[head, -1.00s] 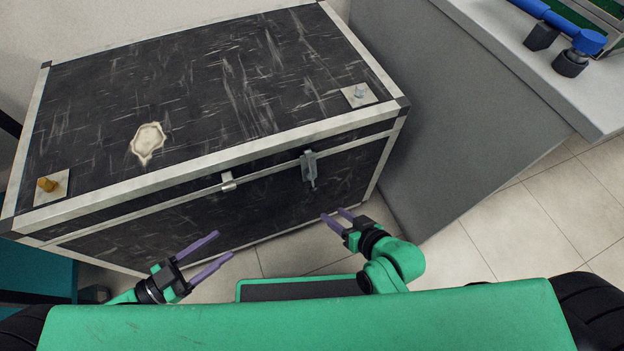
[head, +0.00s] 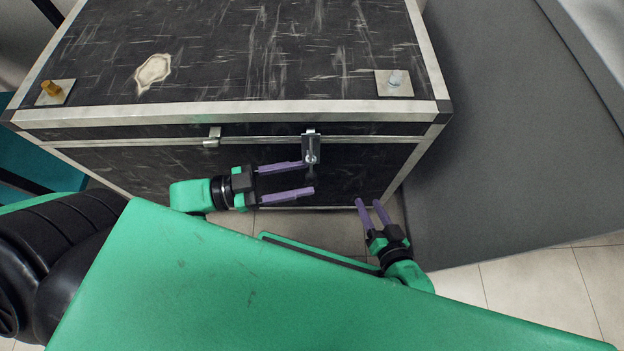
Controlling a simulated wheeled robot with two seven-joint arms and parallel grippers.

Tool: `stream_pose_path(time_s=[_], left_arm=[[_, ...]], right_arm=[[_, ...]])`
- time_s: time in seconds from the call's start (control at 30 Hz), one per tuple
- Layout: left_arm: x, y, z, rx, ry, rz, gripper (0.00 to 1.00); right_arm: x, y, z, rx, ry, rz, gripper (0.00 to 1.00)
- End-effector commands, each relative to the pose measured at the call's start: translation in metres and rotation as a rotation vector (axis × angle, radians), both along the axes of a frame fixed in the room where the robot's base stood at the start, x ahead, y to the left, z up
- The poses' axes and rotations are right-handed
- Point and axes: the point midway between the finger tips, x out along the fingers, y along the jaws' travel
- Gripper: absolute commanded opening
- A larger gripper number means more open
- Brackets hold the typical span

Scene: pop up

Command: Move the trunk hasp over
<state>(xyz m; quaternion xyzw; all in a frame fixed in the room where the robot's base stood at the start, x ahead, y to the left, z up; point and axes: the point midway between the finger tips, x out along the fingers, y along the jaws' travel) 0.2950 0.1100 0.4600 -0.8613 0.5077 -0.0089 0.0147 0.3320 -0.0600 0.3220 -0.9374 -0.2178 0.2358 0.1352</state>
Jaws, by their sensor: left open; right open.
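The black trunk (head: 240,70) with metal edging stands in front of me with its lid down. The metal hasp (head: 311,147) hangs on the trunk's front, right of the middle, over the seam. A small metal catch (head: 212,137) sits on the seam left of it. My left gripper (head: 308,178) is open and empty, its purple fingers pointing right, with the tips close to the hasp's lower end; I cannot tell if they touch it. My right gripper (head: 369,204) is open and empty, low and to the right of the hasp, its fingers pointing up toward the trunk.
On the lid are a brass-coloured knob (head: 51,88) on a plate at left and a grey knob (head: 396,79) on a plate at right, with a pale worn patch (head: 153,72). A grey cabinet side (head: 490,130) stands close to the trunk's right. Tiled floor (head: 530,295) shows at lower right.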

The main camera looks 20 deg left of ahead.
Motion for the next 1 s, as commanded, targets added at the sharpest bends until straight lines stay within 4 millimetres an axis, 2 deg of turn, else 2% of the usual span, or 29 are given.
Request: stream_pose_path(time_s=[0.03, 0.1, 0.23, 0.43, 0.47, 0.6, 1.0], left_arm=[[0.005, -0.009, -0.006, -0.004, -0.006, 0.0, 0.58], [0.011, -0.018, -0.005, -0.002, -0.002, 0.0, 0.58], [0.015, -0.027, -0.001, 0.0, 0.001, 0.0, 0.58], [0.015, -0.027, 0.0, 0.0, 0.002, 0.0, 0.58], [0.015, -0.027, 0.0, 0.0, 0.001, 0.0, 0.54], [0.015, -0.027, 0.0, 0.0, 0.001, 0.0, 0.0], [0.015, -0.027, 0.0, 0.001, 0.002, 0.0, 0.0]], right_arm=[[0.0, 0.0, -0.016, 0.006, -0.008, -0.006, 0.5], [0.0, 0.0, -0.022, 0.014, -0.017, -0.013, 0.5], [0.0, 0.0, -0.026, 0.019, -0.026, -0.021, 0.5], [0.0, 0.0, -0.024, 0.021, -0.027, -0.022, 0.5], [0.0, 0.0, -0.024, 0.021, -0.027, -0.022, 0.5], [0.0, 0.0, -0.024, 0.02, -0.026, -0.021, 0.5], [-0.001, 0.0, -0.024, 0.02, -0.025, -0.021, 0.5]])
